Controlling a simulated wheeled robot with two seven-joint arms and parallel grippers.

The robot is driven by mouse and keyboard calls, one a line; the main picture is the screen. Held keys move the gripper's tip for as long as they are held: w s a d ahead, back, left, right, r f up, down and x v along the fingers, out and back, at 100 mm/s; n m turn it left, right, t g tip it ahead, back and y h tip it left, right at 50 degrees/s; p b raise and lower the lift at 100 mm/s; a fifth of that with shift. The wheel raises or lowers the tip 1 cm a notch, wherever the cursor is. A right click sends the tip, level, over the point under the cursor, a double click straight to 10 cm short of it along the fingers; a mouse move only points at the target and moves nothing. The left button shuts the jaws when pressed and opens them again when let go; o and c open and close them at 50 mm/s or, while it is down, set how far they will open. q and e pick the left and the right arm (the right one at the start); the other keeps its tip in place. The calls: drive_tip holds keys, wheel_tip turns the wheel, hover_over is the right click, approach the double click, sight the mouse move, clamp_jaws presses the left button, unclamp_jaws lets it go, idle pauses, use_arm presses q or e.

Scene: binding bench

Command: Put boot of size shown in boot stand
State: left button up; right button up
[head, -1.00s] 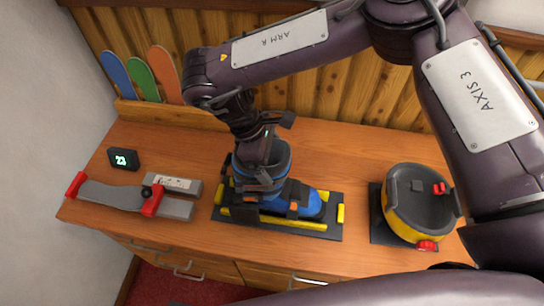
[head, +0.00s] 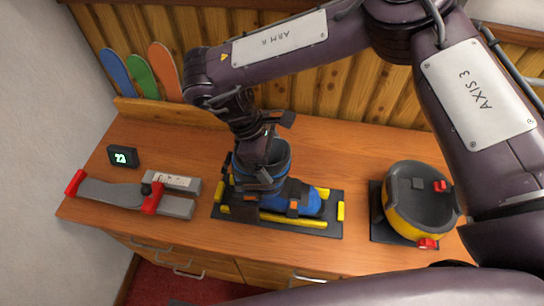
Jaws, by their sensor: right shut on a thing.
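A blue boot (head: 300,200) with dark straps stands upright in the boot stand (head: 335,228), a dark plate with yellow bars, on the bench. Its toe points right. My right gripper (head: 262,182) comes down from above and is shut on the boot at its upper shaft; the gripper and wrist hide part of the shaft. A small black display (head: 122,157) at the left of the bench shows a green number that reads 23. My left gripper is not in view.
A grey measuring device (head: 110,193) with red ends lies at the left. A yellow and dark round machine (head: 418,205) with a red knob stands at the right. Blue, green and orange boards (head: 140,78) lean at the back wall. Bench (head: 330,150) behind the stand is clear.

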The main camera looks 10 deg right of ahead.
drive_tip(key=o, duration=1.8)
drive_tip(key=shift+b+v, duration=0.9)
drive_tip(key=shift+v, duration=3.05)
